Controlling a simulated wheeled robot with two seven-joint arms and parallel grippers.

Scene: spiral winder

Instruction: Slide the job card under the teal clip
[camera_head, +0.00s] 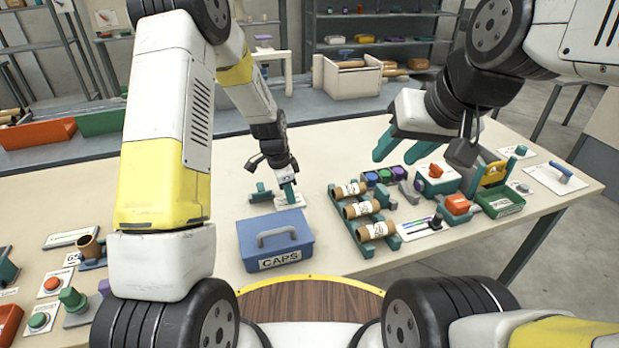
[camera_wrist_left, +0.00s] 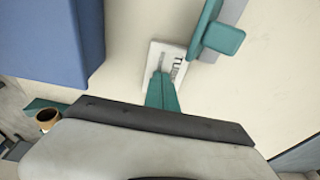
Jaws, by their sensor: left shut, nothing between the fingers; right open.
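The job card (camera_head: 297,202) is a small white printed card lying on the table behind the blue CAPS box. It also shows in the left wrist view (camera_wrist_left: 165,51), with its right edge at the teal clip (camera_wrist_left: 222,38); whether any of it is under the clip I cannot tell. In the head view the clip (camera_head: 260,194) stands just left of the card. My left gripper (camera_head: 289,194) is shut with nothing between its teal fingers, its tips at the card, touching or just above it. My right gripper (camera_head: 394,158) is open and empty above the table.
The blue CAPS box (camera_head: 275,240) stands in front of the card. A teal rack of brown tubes (camera_head: 361,209) and several switch boxes (camera_head: 437,178) are to the right. Buttons and a tube holder (camera_head: 90,249) lie left. The table behind the clip is clear.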

